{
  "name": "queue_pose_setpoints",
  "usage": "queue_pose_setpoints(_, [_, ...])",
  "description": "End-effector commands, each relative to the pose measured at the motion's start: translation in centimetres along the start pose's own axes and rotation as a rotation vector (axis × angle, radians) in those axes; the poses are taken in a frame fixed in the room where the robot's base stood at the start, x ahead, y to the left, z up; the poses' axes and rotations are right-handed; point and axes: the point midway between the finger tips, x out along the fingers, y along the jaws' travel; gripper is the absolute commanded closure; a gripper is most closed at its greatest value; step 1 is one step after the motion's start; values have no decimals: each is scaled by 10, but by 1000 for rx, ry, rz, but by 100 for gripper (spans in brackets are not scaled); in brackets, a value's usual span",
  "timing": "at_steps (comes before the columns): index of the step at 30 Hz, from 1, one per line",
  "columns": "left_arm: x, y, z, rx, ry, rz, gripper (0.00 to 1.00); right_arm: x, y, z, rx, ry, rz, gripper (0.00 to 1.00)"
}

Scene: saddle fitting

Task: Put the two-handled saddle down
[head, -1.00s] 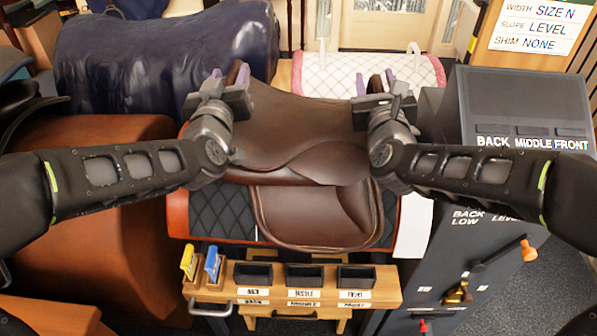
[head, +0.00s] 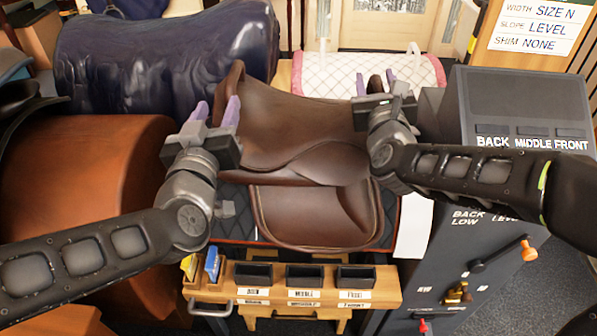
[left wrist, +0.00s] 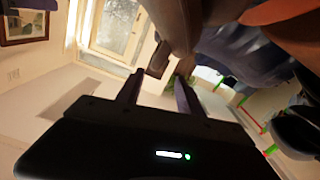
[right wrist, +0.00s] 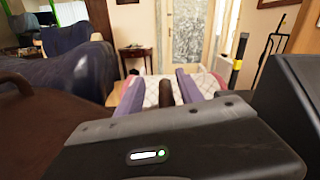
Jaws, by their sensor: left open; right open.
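The brown leather saddle (head: 300,130) rests on a dark quilted pad (head: 233,212) over a stand, with its flap hanging toward me. One handle (head: 235,75) rises at its left end, and the other (head: 375,86) is at its right end. My left gripper (head: 216,112) is open and empty, in front of and apart from the left handle. My right gripper (head: 375,84) is open with its fingers either side of the right handle, which also shows between the purple fingers in the right wrist view (right wrist: 166,92). I cannot tell whether they touch it.
A wooden bench (head: 300,292) with black bins stands in front. A dark cabinet (head: 525,110) with levers is close on the right. A brown padded form (head: 85,185) stands left, a dark blue covered form (head: 165,62) behind, and a white quilted roll (head: 335,75) at the back.

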Motion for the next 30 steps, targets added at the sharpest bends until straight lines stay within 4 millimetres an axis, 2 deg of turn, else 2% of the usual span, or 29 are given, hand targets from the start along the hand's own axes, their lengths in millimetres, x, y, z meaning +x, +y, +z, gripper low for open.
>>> queue_pose_setpoints(8, [0,0,0,0,0,0,56,-4,0,0,0,-1,0,56])
queue_pose_setpoints(11, [0,0,0,0,0,0,56,-14,0,1,1,-1,0,56])
queue_pose_setpoints(21, [1,0,0,0,0,0,56,-66,0,1,-1,-2,0,56])
queue_pose_setpoints(25, [1,0,0,0,0,0,56,-74,0,0,0,0,0,56])
queue_pose_setpoints(30, [1,0,0,0,0,0,56,-75,0,0,0,0,0,56])
